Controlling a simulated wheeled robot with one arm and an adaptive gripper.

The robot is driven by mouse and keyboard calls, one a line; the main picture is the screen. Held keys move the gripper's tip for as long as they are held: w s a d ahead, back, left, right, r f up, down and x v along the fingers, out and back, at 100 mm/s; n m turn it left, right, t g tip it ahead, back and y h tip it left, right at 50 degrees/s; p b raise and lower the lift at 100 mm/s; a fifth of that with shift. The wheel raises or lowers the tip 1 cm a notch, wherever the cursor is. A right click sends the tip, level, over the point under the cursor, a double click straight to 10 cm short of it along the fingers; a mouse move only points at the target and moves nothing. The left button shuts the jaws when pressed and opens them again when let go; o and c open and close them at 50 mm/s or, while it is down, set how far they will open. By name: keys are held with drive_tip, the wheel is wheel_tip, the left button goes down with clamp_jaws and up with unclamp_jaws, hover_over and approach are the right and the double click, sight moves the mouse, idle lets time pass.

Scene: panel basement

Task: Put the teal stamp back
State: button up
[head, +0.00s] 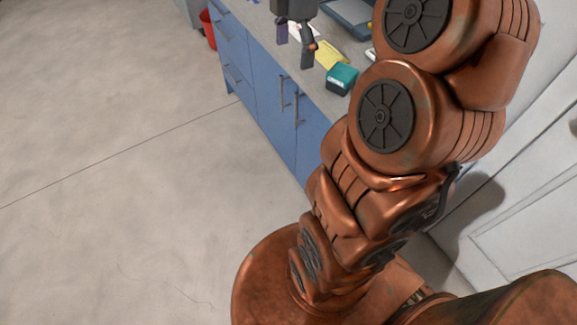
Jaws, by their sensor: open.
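The teal stamp (342,78), a small teal block, sits on the grey counter near its front edge, close to my arm. My gripper (295,51) is at the top of the head view, above the counter, to the left of the stamp and farther away. Its dark fingers are apart, and I see nothing held between them. The gripper's upper part is cut off by the frame's top edge.
A yellow item (331,54) lies just beyond the stamp. A blue-grey tray (346,17) stands farther back, partly hidden by my arm. Blue cabinets (262,83) form the counter's front. A red bin (208,29) stands at the far end. The floor at left is clear.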

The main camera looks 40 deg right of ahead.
drive_tip(key=s+a+f+m, duration=0.3)
drive_tip(key=s+a+m, duration=0.5)
drive_tip(key=a, duration=0.4)
drive_tip(key=s+a+f+m, duration=0.2)
drive_tip(key=s+f+m, duration=0.1)
drive_tip(key=s, duration=0.3)
drive_tip(key=s+a+f+m+g+h, duration=0.1)
drive_tip(key=s+a+f+m, duration=0.1)
drive_tip(key=s+m, duration=0.3)
drive_tip(key=shift+s+a+f, duration=0.35)
drive_tip(key=shift+s+f, duration=0.15)
drive_tip(key=shift+f, duration=0.15)
wheel_tip(320, 180, up, 5)
drive_tip(key=p, duration=0.4)
drive_tip(key=shift+f+p, duration=0.1)
drive_tip(key=shift+p, duration=0.3)
